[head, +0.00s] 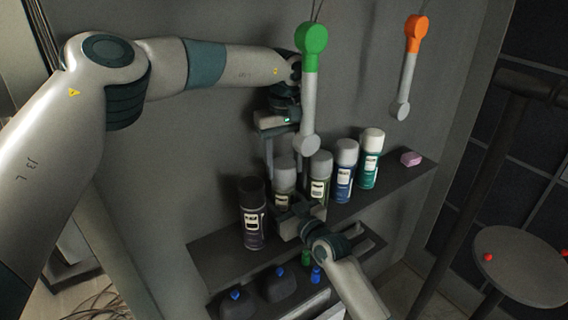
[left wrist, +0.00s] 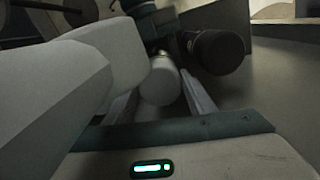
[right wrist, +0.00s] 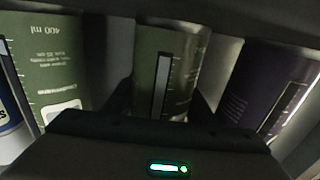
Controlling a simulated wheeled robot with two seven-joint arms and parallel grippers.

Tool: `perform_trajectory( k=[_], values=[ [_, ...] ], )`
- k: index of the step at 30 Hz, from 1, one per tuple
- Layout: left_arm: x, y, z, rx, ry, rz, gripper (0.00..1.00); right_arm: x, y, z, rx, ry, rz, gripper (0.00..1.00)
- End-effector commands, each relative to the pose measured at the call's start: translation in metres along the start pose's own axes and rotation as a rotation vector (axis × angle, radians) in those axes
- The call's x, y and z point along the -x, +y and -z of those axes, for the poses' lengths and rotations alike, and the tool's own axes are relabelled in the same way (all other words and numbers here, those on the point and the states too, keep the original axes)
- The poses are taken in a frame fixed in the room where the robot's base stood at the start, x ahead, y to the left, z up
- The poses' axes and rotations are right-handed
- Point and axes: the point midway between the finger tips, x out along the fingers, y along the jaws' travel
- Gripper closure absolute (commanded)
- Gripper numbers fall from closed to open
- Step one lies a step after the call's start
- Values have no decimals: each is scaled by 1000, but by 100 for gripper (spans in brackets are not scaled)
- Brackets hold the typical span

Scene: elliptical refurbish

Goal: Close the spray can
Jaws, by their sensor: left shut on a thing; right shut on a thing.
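An olive spray can (head: 284,198) with a light grey cap (head: 284,167) stands on the upper shelf, between a black can and another olive can. My left gripper (head: 281,158) reaches down from above and is shut on the cap. The cap (left wrist: 160,84) also shows between the fingers in the left wrist view. My right gripper (head: 293,208) comes from the front and is shut on the can's body, which fills the middle of the right wrist view (right wrist: 167,65). The cap sits at the can's top; whether it is fully seated is hidden.
A black can (head: 252,215) stands close on the left. Another olive can (head: 320,180), a blue can (head: 346,172) and a green can (head: 370,160) stand on the right, with a pink block (head: 411,158). A green-and-grey hanging tool (head: 311,90) is near my left wrist. Dark bottles (head: 279,285) stand below.

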Motion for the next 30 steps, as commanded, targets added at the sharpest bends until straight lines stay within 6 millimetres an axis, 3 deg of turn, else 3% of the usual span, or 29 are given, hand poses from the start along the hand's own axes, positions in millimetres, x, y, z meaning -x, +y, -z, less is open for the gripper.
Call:
perform_trajectory(
  k=[25, 26, 27, 28, 30],
  values=[
    [-13, 0, 0, 1, 0, 1, 71, 0, 0, 0, 0, 0, 0, 90],
    [-13, 0, 0, 1, 0, 1, 43, 0, 0, 0, 0, 0, 0, 90],
    [-13, 0, 0, 1, 0, 1, 33, 0, 0, 0, 0, 0, 0, 90],
    [-13, 0, 0, 1, 0, 1, 28, 0, 0, 0, 0, 0, 0, 90],
    [-13, 0, 0, 1, 0, 1, 28, 0, 0, 0, 0, 0, 0, 90]
  ],
)
